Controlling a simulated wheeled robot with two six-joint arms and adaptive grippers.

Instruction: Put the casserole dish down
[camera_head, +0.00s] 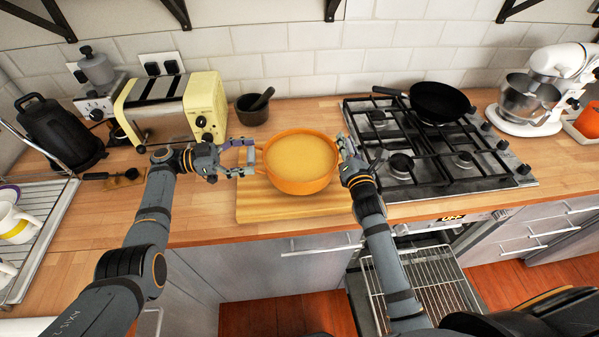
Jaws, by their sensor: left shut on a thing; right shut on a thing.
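The orange casserole dish (299,184) is upright, between my two grippers, over a wooden board (280,209) on the counter. Whether its base touches the board or is slightly above it, I cannot tell. Its inside looks yellowish. My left gripper (248,160) is shut on the dish's left side. My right gripper (345,152) is shut on its right side. The handles are mostly hidden by the fingers.
A gas hob (440,160) with a black pan (438,102) lies close on the right. A cream toaster (178,108) and a dark mortar (252,112) stand behind left. Below the hob, the oven is open with a wire rack (425,283) showing.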

